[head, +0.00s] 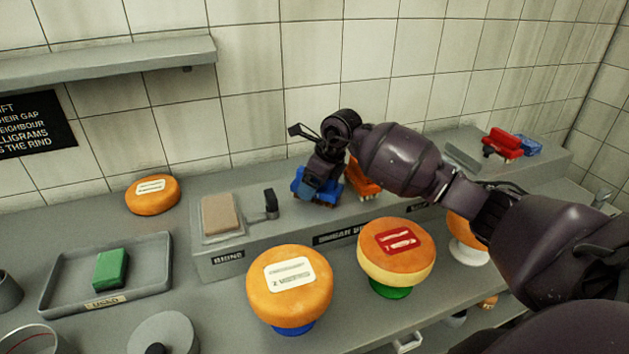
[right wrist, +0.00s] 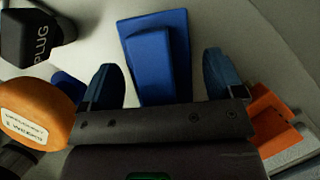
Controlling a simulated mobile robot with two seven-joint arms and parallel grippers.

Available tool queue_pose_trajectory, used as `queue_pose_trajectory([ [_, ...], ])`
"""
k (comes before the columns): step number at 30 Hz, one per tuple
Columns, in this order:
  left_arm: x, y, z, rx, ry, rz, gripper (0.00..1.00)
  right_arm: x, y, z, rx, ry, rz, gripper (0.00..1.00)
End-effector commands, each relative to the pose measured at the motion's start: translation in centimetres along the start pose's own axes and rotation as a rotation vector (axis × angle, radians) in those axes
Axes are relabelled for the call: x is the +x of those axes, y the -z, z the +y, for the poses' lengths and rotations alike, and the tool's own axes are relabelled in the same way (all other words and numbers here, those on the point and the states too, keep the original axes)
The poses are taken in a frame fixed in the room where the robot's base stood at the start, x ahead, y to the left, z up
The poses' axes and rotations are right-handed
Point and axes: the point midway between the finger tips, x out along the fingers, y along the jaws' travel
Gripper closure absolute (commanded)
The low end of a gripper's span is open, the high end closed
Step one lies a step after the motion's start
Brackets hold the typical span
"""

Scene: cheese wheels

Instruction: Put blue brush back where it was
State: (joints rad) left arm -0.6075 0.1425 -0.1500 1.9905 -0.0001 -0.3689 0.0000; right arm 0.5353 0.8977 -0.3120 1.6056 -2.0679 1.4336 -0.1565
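The blue brush (head: 302,183) stands on the raised grey ledge behind the cheese wheels, near the partly hidden label "SMEAR". My right gripper (head: 319,182) reaches down over it from the right. In the right wrist view the blue brush (right wrist: 152,62) lies between the two spread fingers of my right gripper (right wrist: 160,75), with a clear gap to the right-hand finger. The gripper looks open around the brush, not closed on it. My left gripper is not in view.
An orange brush (head: 364,180) stands close to the right of the blue one, partly behind my arm. Cheese wheels (head: 290,283) stand in front. A red brush (head: 502,143) is at far right.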

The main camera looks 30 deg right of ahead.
Motion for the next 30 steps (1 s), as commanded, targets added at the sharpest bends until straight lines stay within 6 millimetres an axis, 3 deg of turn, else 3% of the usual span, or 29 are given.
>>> queue_pose_trajectory([
  [11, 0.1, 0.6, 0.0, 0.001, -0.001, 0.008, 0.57, -0.6, -0.1, 0.0, -0.001, 0.001, -0.001, 0.13],
  [30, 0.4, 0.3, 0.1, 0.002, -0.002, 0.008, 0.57, -11.1, -0.1, -0.1, 0.000, 0.002, 0.000, 0.13],
])
